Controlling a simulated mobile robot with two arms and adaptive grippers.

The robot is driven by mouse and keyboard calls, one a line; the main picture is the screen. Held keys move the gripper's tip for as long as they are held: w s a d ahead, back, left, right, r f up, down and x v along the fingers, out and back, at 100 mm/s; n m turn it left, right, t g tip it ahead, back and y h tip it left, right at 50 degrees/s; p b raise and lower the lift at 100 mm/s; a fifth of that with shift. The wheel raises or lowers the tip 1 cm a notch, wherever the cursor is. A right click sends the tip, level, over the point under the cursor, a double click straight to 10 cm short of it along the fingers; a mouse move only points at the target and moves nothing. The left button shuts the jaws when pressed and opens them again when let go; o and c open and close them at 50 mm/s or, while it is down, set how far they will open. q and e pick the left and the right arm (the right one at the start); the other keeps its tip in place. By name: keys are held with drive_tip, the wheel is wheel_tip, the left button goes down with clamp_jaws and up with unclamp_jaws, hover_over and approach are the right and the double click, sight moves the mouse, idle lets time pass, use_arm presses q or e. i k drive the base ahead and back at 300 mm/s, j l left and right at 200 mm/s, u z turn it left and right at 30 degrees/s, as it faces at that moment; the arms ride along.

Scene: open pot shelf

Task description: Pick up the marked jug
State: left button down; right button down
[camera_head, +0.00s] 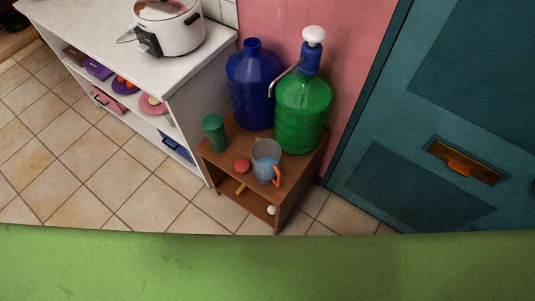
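A small grey-blue jug (264,153) with an orange handle stands upright on top of a low brown wooden cabinet (289,190), near its front edge. It is the only jug of this kind that I see, and I cannot make out a clear mark on it. Its handle points to the lower right. Neither of my grippers is in view.
A green cup (214,132) and a small red object (242,166) stand left of the jug. A blue bottle (253,85) and a green bottle with a pump (302,112) stand behind it. A white shelf (196,95) with a cooker (170,28) is left; a teal door (400,130) is right.

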sight(265, 154)
drive_tip(key=l, duration=0.75)
drive_tip(key=l+u, duration=0.15)
drive_tip(key=l, duration=0.55)
drive_tip(key=k+l, duration=0.15)
drive_tip(key=l, duration=0.55)
drive_tip(key=l+u, duration=0.05)
